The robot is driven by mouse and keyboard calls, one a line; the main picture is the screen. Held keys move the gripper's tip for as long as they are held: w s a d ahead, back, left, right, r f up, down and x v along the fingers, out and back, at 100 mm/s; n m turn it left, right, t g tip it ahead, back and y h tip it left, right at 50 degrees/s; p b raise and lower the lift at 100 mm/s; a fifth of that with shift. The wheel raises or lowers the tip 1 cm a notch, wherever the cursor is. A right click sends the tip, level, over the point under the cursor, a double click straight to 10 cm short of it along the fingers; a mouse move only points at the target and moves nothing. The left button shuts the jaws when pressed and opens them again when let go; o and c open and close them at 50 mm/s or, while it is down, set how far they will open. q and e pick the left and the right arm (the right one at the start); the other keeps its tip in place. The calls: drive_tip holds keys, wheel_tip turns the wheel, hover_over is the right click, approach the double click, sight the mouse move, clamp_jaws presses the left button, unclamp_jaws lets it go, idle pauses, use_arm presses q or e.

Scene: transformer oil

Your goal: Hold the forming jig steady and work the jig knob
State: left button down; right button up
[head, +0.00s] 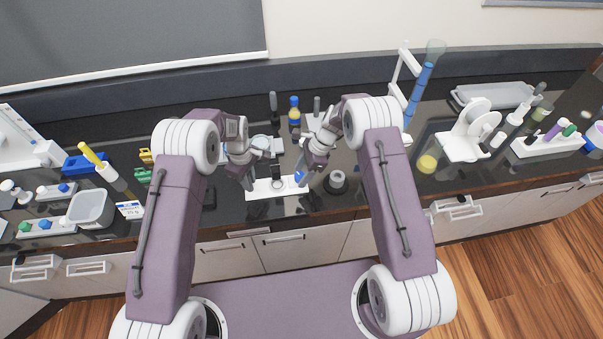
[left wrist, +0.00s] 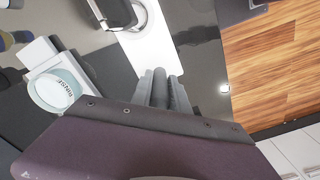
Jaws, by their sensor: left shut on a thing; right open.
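The forming jig (head: 262,195) is a long white base lying near the bench's front edge, with a metal ring (head: 277,184) on it. The base also shows in the left wrist view (left wrist: 152,50). My left gripper (head: 248,183) is at the left end of the base, shut on it; its fingers (left wrist: 163,92) meet the white end in the left wrist view. A blue part, seemingly the jig knob (head: 299,176), shows at the right end. My right gripper (head: 302,181) is open beside it and partly hides it. I cannot tell whether they touch.
A dark round cup (head: 337,181) stands just right of the jig. A grey bin (head: 90,208) and a small display (head: 130,209) are at left.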

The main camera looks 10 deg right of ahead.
drive_tip(key=shift+a+f, duration=0.1)
drive_tip(key=shift+f, duration=0.15)
clamp_jaws()
drive_tip(key=shift+n, duration=0.3)
drive_tip(key=n+g, duration=0.2)
drive_tip(key=n, duration=0.3)
drive_tip(key=shift+w, duration=0.2)
drive_tip(key=n, duration=0.2)
drive_tip(key=n+g+h, duration=0.1)
drive_tip(key=n, duration=0.1)
drive_tip(key=shift+w+a+n+h, duration=0.1)
drive_tip(key=shift+a+n+h, duration=0.05)
drive_tip(key=shift+n+h, duration=0.15)
drive_tip(key=shift+n+g, duration=0.3)
drive_tip(key=shift+g, duration=0.1)
